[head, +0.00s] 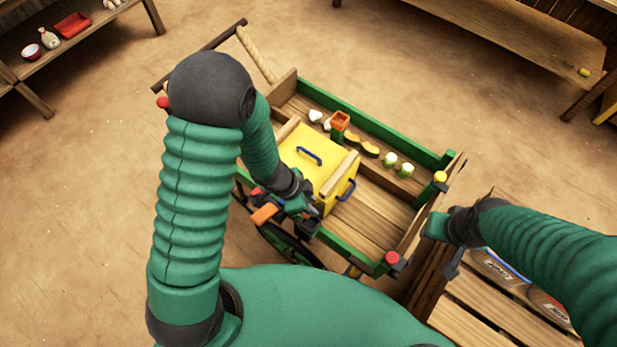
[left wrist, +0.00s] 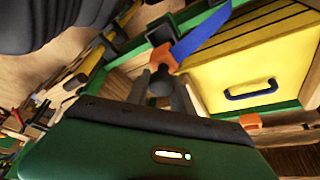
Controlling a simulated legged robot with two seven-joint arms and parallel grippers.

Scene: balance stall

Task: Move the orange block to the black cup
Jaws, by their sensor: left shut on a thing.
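My left gripper (head: 285,207) reaches down at the near left side of the cart, beside the yellow box. It is shut on an orange block (head: 264,214), which sticks out to the left of the fingers. In the left wrist view the orange block (left wrist: 162,57) shows at the fingertips (left wrist: 161,82), with a blue piece (left wrist: 200,35) next to it.
The yellow box (head: 305,165) with blue handles stands in the green-edged cart (head: 375,125). An orange open container (head: 340,121), yellow pieces and green-and-white pieces line the far side. The cart floor (head: 365,220) right of the box is bare. A slatted crate (head: 480,320) is at lower right.

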